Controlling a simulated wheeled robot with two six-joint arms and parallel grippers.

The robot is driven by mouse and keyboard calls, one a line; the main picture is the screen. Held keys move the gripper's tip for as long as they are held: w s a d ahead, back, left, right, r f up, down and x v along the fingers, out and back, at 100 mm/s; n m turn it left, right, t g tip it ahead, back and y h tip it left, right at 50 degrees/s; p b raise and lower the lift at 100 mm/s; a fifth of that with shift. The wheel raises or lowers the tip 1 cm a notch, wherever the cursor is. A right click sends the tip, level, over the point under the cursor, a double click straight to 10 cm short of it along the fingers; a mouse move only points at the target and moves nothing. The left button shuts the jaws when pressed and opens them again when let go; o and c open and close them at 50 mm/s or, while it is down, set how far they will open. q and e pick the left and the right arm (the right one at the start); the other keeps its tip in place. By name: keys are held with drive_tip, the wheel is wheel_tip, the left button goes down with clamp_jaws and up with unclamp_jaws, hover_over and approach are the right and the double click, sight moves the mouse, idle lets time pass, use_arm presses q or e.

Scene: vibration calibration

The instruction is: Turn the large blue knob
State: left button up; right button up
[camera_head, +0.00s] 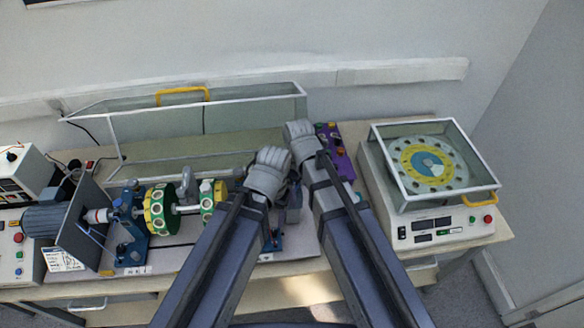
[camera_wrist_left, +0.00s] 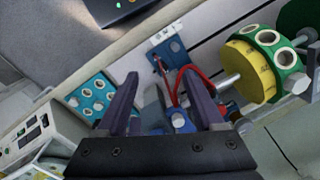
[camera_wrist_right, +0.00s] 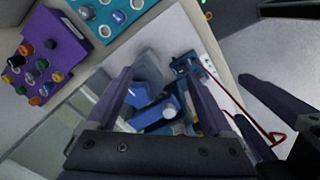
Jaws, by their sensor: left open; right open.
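Between the fingers of my right gripper (camera_wrist_right: 158,75), in the right wrist view, is a blue part (camera_wrist_right: 155,112) beside a grey block; I cannot tell whether it is the large blue knob. My right gripper is open, with nothing seen clamped. My left gripper (camera_wrist_left: 160,75) is open. A blue part with a pale round end (camera_wrist_left: 181,119) shows between its fingers in the left wrist view, near a red cable. In the head view my wrists hide most of this spot at the rig's right end.
A purple box (camera_wrist_right: 52,45) with coloured knobs and a teal box (camera_wrist_right: 122,18) stand nearby. Left lies a shaft with green-and-yellow discs (camera_head: 160,211) and a motor (camera_head: 45,220). A clear-lidded machine (camera_head: 430,228) is at right. A clear guard (camera_head: 205,118) stands behind.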

drive_tip(key=w+r+n+p, duration=0.1)
drive_tip(key=w+a+r+n+p, duration=0.1)
drive_tip(key=w+r+n, duration=0.1)
drive_tip(key=w+a+r+n+p, duration=0.1)
drive_tip(key=w+r, duration=0.1)
drive_tip(key=shift+a, duration=0.1)
drive_tip(key=shift+w+a+n, duration=0.1)
drive_tip(key=shift+w+n, duration=0.15)
drive_tip(key=shift+n, duration=0.35)
use_arm(q)
wheel_tip(320, 180, up, 5)
use_arm(e)
drive_tip(key=shift+f, duration=0.1)
wheel_tip(320, 180, down, 8)
drive_tip(key=b, duration=0.7)
drive_tip(key=shift+b, duration=0.3)
use_arm(q)
wheel_tip(320, 180, down, 8)
use_arm(e)
drive_tip(key=shift+r, duration=0.2)
use_arm(q)
drive_tip(key=shift+r, duration=0.15)
use_arm(e)
clamp_jaws()
